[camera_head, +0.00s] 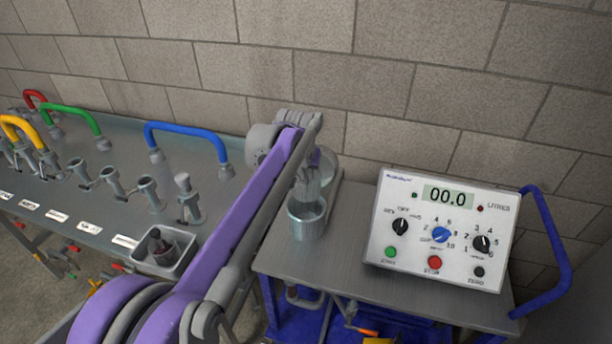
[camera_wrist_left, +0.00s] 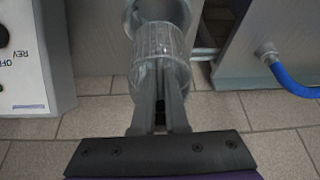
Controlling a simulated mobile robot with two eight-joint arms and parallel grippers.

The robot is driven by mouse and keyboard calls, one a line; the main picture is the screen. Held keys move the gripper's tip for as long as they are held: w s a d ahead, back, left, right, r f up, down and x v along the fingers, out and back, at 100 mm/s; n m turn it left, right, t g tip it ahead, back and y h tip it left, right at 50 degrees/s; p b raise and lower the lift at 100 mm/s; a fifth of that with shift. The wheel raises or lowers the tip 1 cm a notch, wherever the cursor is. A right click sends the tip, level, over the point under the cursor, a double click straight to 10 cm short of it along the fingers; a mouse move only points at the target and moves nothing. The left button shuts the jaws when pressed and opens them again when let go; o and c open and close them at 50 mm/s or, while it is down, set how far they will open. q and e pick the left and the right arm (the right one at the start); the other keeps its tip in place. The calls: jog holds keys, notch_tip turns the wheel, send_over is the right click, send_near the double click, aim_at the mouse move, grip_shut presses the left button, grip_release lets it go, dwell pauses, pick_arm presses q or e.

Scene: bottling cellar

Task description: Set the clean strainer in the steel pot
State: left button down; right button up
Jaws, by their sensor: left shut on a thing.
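The steel pot (camera_head: 307,219) stands upright near the left end of the trolley top, and its rim also shows in the left wrist view (camera_wrist_left: 182,12). My left gripper (camera_head: 313,190) is above the pot, partly hidden by my purple arm. In the left wrist view, my left gripper (camera_wrist_left: 159,92) is shut on the strainer (camera_wrist_left: 158,43), a pale, see-through mesh cylinder. The strainer lines up with the pot's mouth there. I cannot tell whether its far end is inside the pot or just above it. My right gripper is out of view.
A control box (camera_head: 440,230) with dials stands right of the pot on the trolley top (camera_head: 335,262). A grey tray (camera_head: 187,262) with a dark object sits on the bench (camera_head: 120,150), left of my arm. The bench carries valves and coloured pipes. A block wall stands behind.

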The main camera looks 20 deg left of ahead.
pick_arm(q)
jog(key=shift+f+b, duration=3.15)
jog(key=shift+f, duration=0.9)
jog(key=shift+f+b, duration=1.15)
jog(key=shift+f, duration=1.25)
jog(key=shift+f, duration=0.35)
jog(key=c, duration=0.9)
grip_release()
jog(key=shift+o, duration=0.2)
